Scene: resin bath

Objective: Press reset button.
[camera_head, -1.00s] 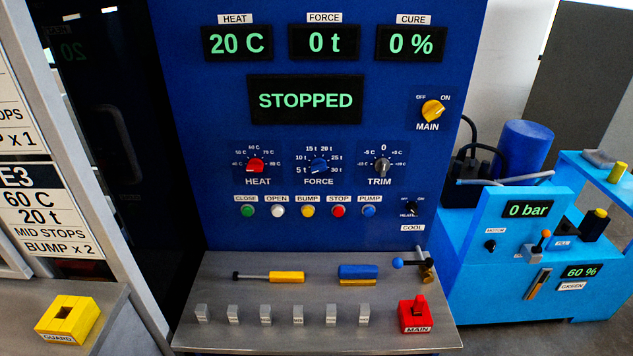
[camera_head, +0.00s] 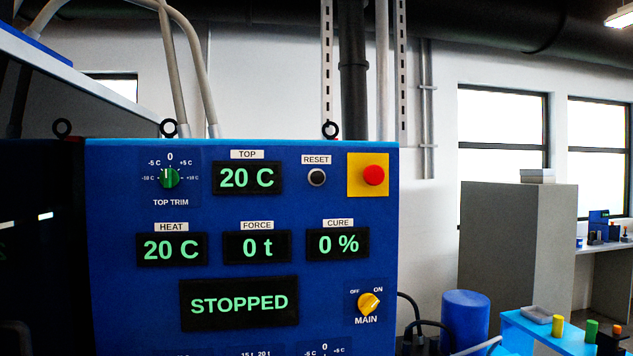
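The reset button (camera_head: 317,178) is a small round black button with a pale ring, under a white RESET label (camera_head: 316,159). It sits high on the blue control panel (camera_head: 120,290), between the TOP display (camera_head: 247,178) reading 20 C and a red mushroom button (camera_head: 374,175) on a yellow plate. The display (camera_head: 239,303) reads STOPPED. The yellow MAIN knob (camera_head: 369,303) points toward ON. Neither of my grippers is in view.
Lifting eyes (camera_head: 330,130) stand on the panel's top edge. A grey cabinet (camera_head: 515,250) and a blue cylinder (camera_head: 466,320) stand to the right. The space in front of the panel's upper part looks clear.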

